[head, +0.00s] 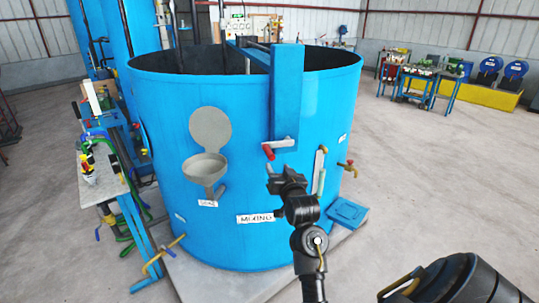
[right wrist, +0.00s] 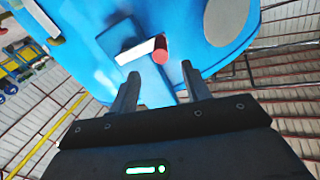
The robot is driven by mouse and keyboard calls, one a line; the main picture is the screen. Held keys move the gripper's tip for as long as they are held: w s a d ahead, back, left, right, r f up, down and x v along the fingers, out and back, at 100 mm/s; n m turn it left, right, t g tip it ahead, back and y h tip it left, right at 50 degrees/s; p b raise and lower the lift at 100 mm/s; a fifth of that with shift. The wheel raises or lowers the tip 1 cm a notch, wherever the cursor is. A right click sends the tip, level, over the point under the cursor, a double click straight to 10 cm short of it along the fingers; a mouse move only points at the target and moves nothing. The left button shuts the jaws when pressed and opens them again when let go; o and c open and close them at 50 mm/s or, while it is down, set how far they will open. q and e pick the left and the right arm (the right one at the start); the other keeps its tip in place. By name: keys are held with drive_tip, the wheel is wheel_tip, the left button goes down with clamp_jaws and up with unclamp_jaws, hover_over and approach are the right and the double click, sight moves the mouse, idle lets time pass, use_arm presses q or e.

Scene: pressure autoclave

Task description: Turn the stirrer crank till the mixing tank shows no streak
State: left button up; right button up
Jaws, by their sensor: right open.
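The large blue mixing tank (head: 235,215) stands ahead with a "MIXING" label low on its front. A blue upright housing on its front carries the stirrer crank, a pale arm (head: 284,143) with a red handle (head: 268,152). My right gripper (head: 283,178) is just below the crank, open and empty. In the right wrist view the red handle (right wrist: 160,49) lies beyond the gap between the fingertips (right wrist: 160,70), apart from them. A narrow upright gauge (head: 320,170) is on the tank, right of the crank; no streak can be made out. My left gripper is out of view.
A round grey hopper with raised lid (head: 207,165) juts from the tank left of the crank. A blue slab (head: 347,213) lies by the tank's base.

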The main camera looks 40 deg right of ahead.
sight(270, 154)
drive_tip(key=p+x, duration=0.2)
drive_tip(key=x, duration=0.8)
drive_tip(key=shift+w+d+p, duration=0.15)
drive_tip(key=shift+w+p, duration=0.1)
drive_tip(key=shift+p, duration=0.1)
drive_tip(key=shift+c, duration=0.5)
clamp_jaws()
